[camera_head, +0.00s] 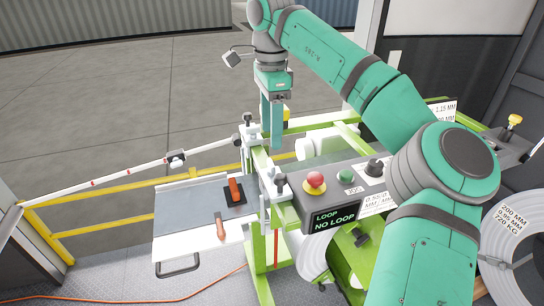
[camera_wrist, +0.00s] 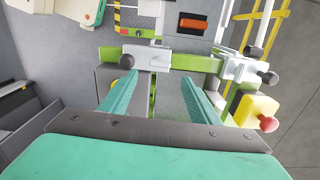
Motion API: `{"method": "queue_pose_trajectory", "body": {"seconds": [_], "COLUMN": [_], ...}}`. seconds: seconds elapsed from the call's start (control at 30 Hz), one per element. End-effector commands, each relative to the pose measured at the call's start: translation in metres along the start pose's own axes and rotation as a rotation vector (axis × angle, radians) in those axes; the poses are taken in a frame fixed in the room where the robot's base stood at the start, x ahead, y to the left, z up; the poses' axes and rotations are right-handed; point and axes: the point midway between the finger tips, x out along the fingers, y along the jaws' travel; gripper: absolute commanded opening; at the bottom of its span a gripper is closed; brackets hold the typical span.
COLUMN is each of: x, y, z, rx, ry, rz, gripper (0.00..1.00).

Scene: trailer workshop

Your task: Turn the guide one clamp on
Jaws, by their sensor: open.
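My gripper (camera_head: 277,146) hangs fingers-down above the green frame in the head view. In the wrist view my gripper (camera_wrist: 166,80) has its two teal fingers apart, with nothing between them. Beyond the fingertips, a white guide block (camera_wrist: 152,58) with a black knob (camera_wrist: 127,62) sits on a green bar. A second white guide block (camera_wrist: 238,69) with a black knob (camera_wrist: 268,77) stands to the right. The head view shows black-knobbed clamps at the frame's back (camera_head: 248,120) and front (camera_head: 280,183). I see no label telling which is guide one, nor whether either clamp is on.
A grey-and-white table (camera_head: 180,208) with orange-handled items lies left. A yellow box with a red button (camera_wrist: 258,112) sits right of the fingers.

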Motion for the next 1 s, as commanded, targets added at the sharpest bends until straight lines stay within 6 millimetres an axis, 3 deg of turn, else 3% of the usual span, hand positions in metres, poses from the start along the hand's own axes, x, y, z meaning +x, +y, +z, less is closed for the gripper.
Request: {"method": "queue_pose_trajectory", "body": {"seconds": [0.3,0.5,0.97,1.0], "x": [0.057,0.082,0.093,0.093], "y": [0.000,0.000,0.001,0.001], "z": [0.001,0.001,-0.004,-0.003], "rx": [-0.002,-0.001,0.007,0.006], "ry": [-0.002,-0.002,-0.002,-0.002], "rz": [0.001,0.001,-0.001,-0.001], "gripper": [0.56,0.56,0.56,0.47]}}
